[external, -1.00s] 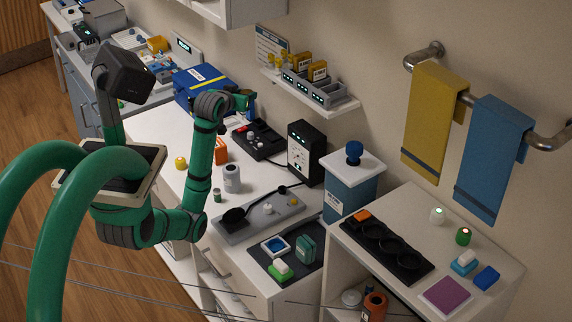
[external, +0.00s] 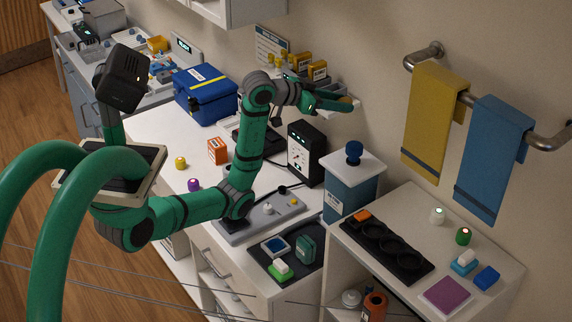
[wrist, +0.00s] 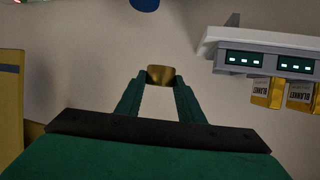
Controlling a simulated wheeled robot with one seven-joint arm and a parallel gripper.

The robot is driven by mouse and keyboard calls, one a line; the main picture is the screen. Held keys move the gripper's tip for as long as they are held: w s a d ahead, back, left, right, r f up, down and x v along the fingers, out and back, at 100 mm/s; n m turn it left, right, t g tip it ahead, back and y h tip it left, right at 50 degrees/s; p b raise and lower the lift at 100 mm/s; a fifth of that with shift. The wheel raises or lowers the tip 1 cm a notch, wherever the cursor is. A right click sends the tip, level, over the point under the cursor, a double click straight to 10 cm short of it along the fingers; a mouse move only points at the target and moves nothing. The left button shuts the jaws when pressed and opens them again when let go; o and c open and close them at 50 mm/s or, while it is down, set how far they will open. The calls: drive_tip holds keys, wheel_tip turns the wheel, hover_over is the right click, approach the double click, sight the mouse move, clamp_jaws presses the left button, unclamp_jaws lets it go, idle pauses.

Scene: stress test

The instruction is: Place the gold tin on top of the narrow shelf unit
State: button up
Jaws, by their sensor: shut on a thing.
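My gripper (external: 340,103) is shut on the gold tin (external: 346,101), holding it in the air in front of the wall, near the right end of the wall shelf. In the wrist view the gold tin (wrist: 161,75) sits between the two green fingertips. What looks like the narrow shelf unit (external: 408,212) stands at the right, well below and to the right of my gripper. Its white top bears a black plate with round rings, small lights, blue blocks and a purple square. Part of its top is bare.
A blue canister (external: 350,195) with a white lid and blue knob stands beside the shelf unit. A black dial box (external: 306,155) stands left of it. Yellow (external: 433,120) and blue (external: 492,155) towels hang from a wall rail. The wall shelf (wrist: 270,42) with gold boxes is close to my gripper.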

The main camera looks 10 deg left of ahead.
drive_tip(key=s+d+f+m+g+h, duration=0.1)
drive_tip(key=s+d+f+m+g, duration=0.15)
drive_tip(key=s, duration=0.35)
drive_tip(key=s+d+f+m+g+h, duration=0.1)
drive_tip(key=s+d+f+m+g, duration=0.2)
drive_tip(key=s, duration=0.4)
drive_tip(key=s+d+f+m+g, duration=0.1)
drive_tip(key=s+d+m+g, duration=0.1)
drive_tip(key=s+d+g, duration=0.3)
drive_tip(key=t, duration=0.2)
hover_over(405, 201)
drive_tip(key=a, duration=0.1)
drive_tip(key=f, duration=0.9)
drive_tip(key=shift+s, duration=0.25)
drive_tip(key=shift+w+d+f, duration=0.15)
drive_tip(key=shift+d+f, duration=0.05)
drive_tip(key=shift+f, duration=0.05)
drive_tip(key=shift+w+d+f, duration=0.1)
drive_tip(key=shift+d+f, duration=0.05)
drive_tip(key=shift+f, duration=0.8)
drive_tip(key=shift+w+d+f, duration=0.1)
drive_tip(key=shift+f, duration=0.8)
drive_tip(key=shift+f, duration=0.1)
drive_tip(key=o, duration=1)
